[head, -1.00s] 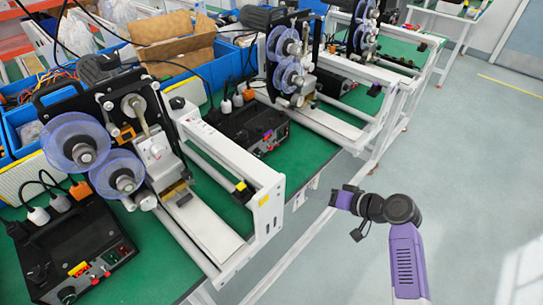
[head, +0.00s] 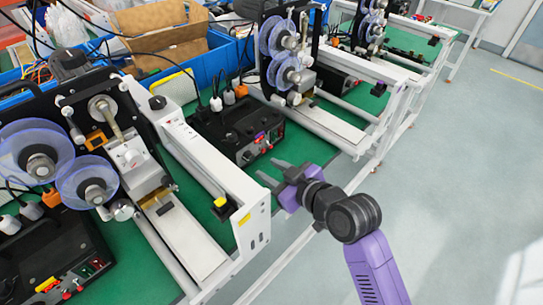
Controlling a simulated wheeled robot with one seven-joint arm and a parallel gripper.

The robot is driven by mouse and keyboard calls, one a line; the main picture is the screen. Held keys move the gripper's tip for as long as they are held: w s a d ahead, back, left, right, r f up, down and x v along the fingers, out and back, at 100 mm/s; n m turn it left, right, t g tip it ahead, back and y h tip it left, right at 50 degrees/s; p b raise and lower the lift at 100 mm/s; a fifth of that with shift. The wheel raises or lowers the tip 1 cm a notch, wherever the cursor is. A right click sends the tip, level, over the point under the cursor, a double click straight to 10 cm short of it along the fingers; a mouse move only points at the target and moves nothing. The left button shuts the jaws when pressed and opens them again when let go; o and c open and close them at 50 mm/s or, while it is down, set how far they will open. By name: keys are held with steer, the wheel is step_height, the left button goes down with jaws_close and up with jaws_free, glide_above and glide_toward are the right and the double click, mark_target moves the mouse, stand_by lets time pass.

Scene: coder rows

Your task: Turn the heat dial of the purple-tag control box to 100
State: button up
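The purple-tag control box (head: 232,128) is a black box on the green bench mat, between the two nearer reel machines. Its small purple tag (head: 260,136) is on the front panel, facing the aisle. A dark round knob (head: 247,157) shows at the panel's lower left, beside small red parts. The dial's markings are too small to read. My gripper (head: 268,170) is in front of that panel, a little to its right in the picture. Its two grey fingers are spread apart and empty, pointing left toward the box. It looks apart from the knob.
A white machine frame (head: 215,165) with a raised end plate stands just left of my gripper. Another frame's rails (head: 318,122) lie to the right. A yellow-tag control box (head: 60,255) is at lower left. The grey floor (head: 450,170) is clear.

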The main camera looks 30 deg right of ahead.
mark_target(251, 159)
steer(key=x, duration=0.7)
steer(key=shift+w+f, duration=0.2)
steer(key=shift+w, duration=0.1)
jaws_close()
